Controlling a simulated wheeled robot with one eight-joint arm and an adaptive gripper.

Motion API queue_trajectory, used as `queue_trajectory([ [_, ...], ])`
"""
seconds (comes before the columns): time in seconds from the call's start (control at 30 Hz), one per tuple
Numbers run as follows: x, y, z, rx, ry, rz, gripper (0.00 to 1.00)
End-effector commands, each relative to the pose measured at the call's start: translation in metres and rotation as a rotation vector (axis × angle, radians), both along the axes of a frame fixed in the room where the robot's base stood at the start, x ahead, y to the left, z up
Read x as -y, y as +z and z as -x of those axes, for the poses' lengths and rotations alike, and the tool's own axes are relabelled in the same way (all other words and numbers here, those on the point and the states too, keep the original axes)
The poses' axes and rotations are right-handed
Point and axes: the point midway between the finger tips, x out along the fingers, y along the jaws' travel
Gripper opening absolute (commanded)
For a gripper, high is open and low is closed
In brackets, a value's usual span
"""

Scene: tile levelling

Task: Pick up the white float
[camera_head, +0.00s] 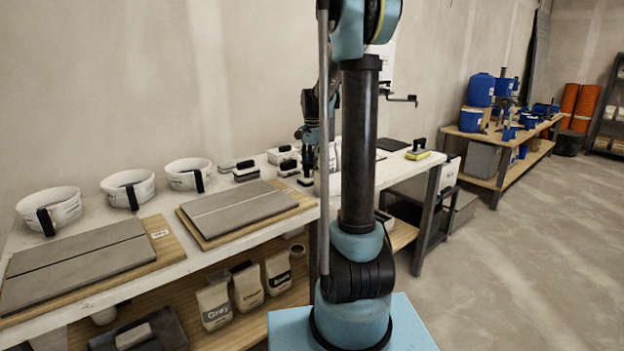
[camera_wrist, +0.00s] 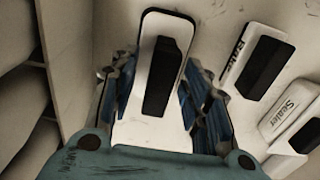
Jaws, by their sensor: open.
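In the wrist view, a flat white float (camera_wrist: 180,27) with a dark edge and a black handle (camera_wrist: 166,75) lies directly in front of my gripper (camera_wrist: 160,92). The blue, ridged fingers are spread, one on each side of the float, with the float between them. I cannot tell whether either finger touches it. My palm hides the near end of the float. In the head view, my gripper (camera_head: 309,160) is low over the white table among the tools, and the float is hard to make out there.
Right of the float in the wrist view are a white tool with a black grip (camera_wrist: 262,66) and one labelled Sealer (camera_wrist: 292,108). In the head view, several white buckets (camera_head: 128,187) and grey tiles on boards (camera_head: 238,208) occupy the table's left. A yellow-edged tool (camera_head: 418,154) lies right.

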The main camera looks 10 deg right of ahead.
Motion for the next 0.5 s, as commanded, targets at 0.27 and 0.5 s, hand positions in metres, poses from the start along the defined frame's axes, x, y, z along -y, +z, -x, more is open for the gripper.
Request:
queue_trajectory([
  [0.27,-0.0003,0.0001,-0.0001,0.000,0.001,0.000,0.18],
  [0.5,-0.0009,0.0003,-0.0002,0.000,0.001,0.000,0.00],
])
